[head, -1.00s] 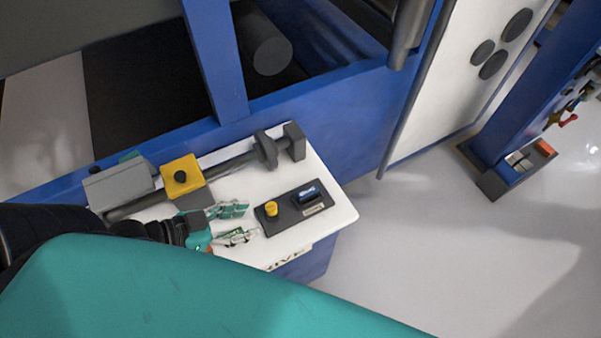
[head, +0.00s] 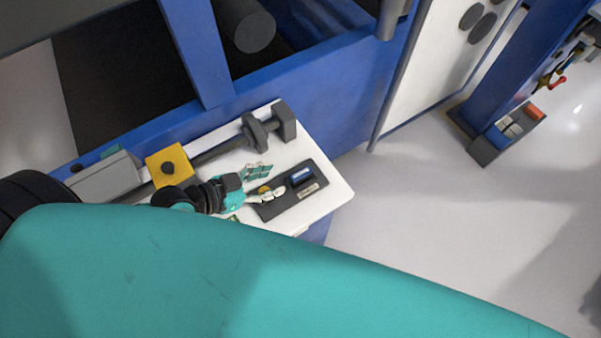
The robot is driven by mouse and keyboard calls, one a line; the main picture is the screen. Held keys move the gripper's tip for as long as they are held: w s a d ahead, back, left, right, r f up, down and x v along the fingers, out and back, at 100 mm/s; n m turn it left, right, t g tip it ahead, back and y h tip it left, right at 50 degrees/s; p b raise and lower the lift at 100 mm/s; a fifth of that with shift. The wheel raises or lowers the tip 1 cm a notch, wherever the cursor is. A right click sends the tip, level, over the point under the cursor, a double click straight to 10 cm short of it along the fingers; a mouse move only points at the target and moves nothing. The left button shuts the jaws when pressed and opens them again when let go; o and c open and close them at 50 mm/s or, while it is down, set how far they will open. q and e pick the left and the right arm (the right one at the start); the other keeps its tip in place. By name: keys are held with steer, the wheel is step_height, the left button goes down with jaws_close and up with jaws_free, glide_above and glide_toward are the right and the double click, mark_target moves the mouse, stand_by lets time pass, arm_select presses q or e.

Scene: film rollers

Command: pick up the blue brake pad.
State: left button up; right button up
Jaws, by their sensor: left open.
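The blue brake pad (head: 302,175) is a small blue block on the right part of a dark tray (head: 282,210). The tray lies on a white shelf. My left gripper (head: 267,182) is over the left edge of the tray. Its fingers are spread and point right, toward the brake pad, with a gap between them and the pad. Nothing shows between the fingers. A yellow knob (head: 264,189) on the tray is partly hidden by the gripper. My right gripper is not in view.
Behind the gripper, a grey shaft assembly with a yellow block (head: 169,166) and dark discs (head: 257,132) runs along the white shelf (head: 333,194). A blue machine frame (head: 330,98) rises behind it. Open floor lies right of the shelf. A small bin (head: 483,151) stands farther right.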

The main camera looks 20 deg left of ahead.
mark_target(300, 174)
arm_select(q)
steer(key=shift+w+d+f, duration=0.25)
steer(key=shift+w+d, duration=0.2)
steer(key=shift+w, duration=0.1)
steer(key=shift+w+d+f, duration=0.3)
steer(key=shift+w+f, duration=0.05)
steer(key=shift+w, duration=0.05)
steer(key=p+x, duration=0.1)
steer(key=x, duration=0.3)
steer(key=shift+d+p, duration=0.2)
steer(key=shift+p, duration=0.1)
steer(key=shift+w+d+f, duration=0.3)
steer(key=shift+w, duration=0.05)
steer(key=c, duration=0.9)
jaws_close()
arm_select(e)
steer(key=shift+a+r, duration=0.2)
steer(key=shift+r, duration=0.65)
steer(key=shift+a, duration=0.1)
